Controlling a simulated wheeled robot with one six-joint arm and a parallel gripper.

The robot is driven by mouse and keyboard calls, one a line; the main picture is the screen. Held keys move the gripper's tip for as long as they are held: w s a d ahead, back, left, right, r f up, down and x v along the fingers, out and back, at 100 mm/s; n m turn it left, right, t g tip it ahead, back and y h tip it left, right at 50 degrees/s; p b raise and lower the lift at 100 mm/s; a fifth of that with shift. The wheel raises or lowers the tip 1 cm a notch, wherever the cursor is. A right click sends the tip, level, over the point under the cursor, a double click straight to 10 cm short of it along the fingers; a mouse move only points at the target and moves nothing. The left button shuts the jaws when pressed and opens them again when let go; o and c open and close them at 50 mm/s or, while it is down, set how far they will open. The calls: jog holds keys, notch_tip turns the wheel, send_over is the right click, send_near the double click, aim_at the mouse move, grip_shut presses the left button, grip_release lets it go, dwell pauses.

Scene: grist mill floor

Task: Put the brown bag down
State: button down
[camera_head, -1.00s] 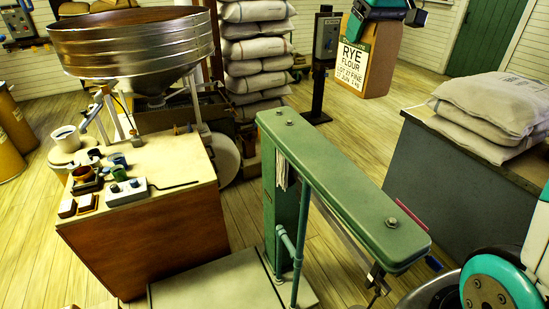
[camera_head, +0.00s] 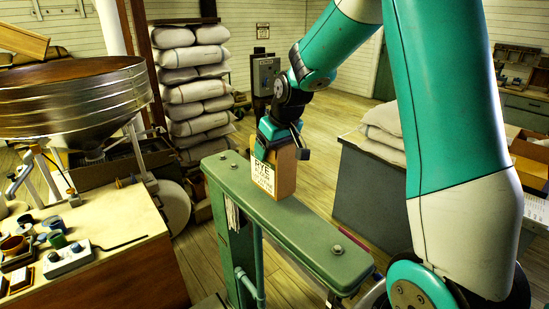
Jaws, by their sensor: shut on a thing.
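The brown bag (camera_head: 284,177) has a white label reading "RYE". It hangs upright below my gripper (camera_head: 281,142), which is shut on its top. In the picture the bag's lower end overlaps the green top arm of the platform scale (camera_head: 290,226). I cannot tell whether it touches that arm or is held above it. My teal and white arm reaches in from the upper right and hides part of the room behind.
A bench with cups and a control box (camera_head: 68,258) stands at left under a metal hopper (camera_head: 75,100). Stacked sacks (camera_head: 195,90) are at the back. A grey counter (camera_head: 370,190) with sacks (camera_head: 385,130) stands right of the scale. Open plank floor lies behind.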

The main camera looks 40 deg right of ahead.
jog(key=shift+f+p, duration=0.45)
jog(key=shift+f, duration=1.45)
jog(key=shift+f, duration=0.15)
grip_release()
